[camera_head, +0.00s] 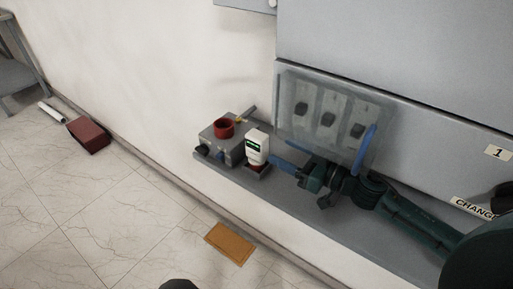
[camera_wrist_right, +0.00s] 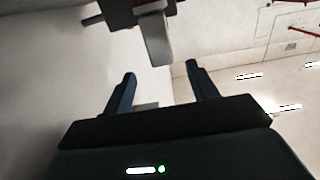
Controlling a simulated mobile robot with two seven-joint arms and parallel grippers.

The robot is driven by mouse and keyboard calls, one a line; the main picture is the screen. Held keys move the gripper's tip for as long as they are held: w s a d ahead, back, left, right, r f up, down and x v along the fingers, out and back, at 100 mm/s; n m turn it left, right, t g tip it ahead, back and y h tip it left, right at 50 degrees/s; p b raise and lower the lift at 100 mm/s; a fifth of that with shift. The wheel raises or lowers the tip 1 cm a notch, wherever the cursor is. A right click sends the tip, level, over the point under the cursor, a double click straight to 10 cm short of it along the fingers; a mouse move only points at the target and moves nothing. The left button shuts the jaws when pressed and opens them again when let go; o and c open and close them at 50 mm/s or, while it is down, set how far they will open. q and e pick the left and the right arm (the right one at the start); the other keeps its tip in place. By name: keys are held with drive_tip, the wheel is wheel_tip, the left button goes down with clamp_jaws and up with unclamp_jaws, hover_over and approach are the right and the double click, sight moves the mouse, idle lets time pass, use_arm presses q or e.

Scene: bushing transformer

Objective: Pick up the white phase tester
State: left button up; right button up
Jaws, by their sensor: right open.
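The white phase tester (camera_head: 257,144) stands upright with a small green display, on a dark red base on the grey ledge. My right gripper (camera_head: 276,161) reaches in from the right. Its blue finger is close to the tester's right side; I cannot tell whether they touch. In the right wrist view, the gripper (camera_wrist_right: 160,70) is open, with nothing between its fingers. A pale block, apparently the tester (camera_wrist_right: 156,40), shows just beyond the fingertips, below a dark and red base. My left gripper is not in view.
A grey box with a red ring (camera_head: 224,127) stands on the ledge (camera_head: 290,199), left of the tester. A transparent panel (camera_head: 326,115) with dark switches rises behind my right gripper. An orange plate (camera_head: 229,243) and a dark red box (camera_head: 88,135) lie on the floor.

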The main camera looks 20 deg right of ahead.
sight(266, 143)
drive_tip(key=x, duration=0.2)
drive_tip(key=shift+w+a+r, duration=0.1)
drive_tip(key=shift+w+a, duration=0.1)
drive_tip(key=shift+w, duration=0.1)
drive_tip(key=shift+w+a, duration=0.35)
drive_tip(key=p+x, duration=0.1)
drive_tip(key=x, duration=0.4)
drive_tip(key=shift+a, duration=0.1)
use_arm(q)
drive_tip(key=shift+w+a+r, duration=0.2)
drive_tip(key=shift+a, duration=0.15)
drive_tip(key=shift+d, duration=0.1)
use_arm(e)
drive_tip(key=c, duration=1.2)
